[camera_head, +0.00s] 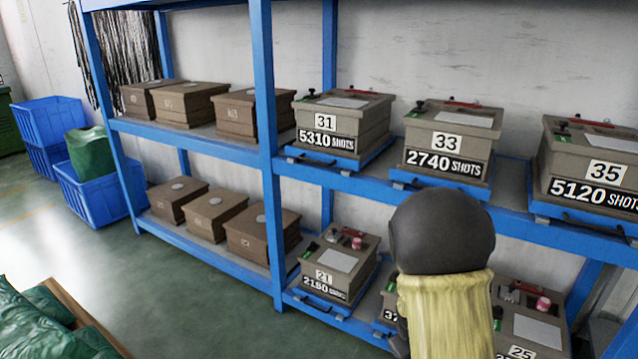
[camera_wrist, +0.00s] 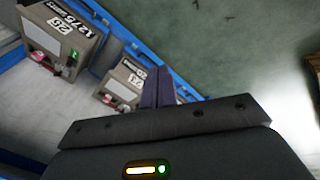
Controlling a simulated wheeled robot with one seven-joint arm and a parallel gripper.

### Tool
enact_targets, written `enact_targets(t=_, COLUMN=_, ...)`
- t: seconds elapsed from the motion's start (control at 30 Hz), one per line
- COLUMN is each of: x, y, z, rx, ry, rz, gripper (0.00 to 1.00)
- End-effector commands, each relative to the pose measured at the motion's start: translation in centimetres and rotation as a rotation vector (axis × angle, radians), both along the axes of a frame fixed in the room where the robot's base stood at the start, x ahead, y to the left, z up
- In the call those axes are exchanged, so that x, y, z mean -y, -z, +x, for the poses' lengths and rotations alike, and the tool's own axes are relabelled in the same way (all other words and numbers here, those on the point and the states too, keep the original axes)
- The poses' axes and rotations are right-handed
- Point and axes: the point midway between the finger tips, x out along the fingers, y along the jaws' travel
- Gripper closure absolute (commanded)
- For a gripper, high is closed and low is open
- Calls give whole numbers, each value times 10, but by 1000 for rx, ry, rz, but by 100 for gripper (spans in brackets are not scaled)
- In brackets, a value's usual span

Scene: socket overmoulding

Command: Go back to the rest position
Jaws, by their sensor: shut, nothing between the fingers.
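My gripper (camera_wrist: 158,88) shows in the wrist view with its two dark fingers together, shut and empty. Beyond it in that view are grey-brown mould boxes on a blue shelf, one box (camera_wrist: 62,35) at the upper left and another (camera_wrist: 122,85) just left of the fingers. The fingers look apart from the boxes, but the gap is hard to judge. In the head view my arm, dark and yellow-sleeved, rises at the lower right in front of the lower shelf. It partly hides a box there. My gripper does not show in the head view.
A blue rack (camera_head: 262,140) with two shelves runs across the head view. Box 31 (camera_head: 345,122), box 33 (camera_head: 450,140) and box 35 (camera_head: 590,165) stand on the upper shelf. Blue crates (camera_head: 95,195) stand at the left. Green floor (camera_head: 190,300) is open before the rack.

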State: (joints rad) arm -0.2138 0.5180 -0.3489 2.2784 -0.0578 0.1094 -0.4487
Motion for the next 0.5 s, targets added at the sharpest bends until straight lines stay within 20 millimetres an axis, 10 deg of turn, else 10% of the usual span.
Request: enact_targets(t=0.5, x=-56, y=-93, z=-100, rx=27, ry=331, rz=264, gripper=100)
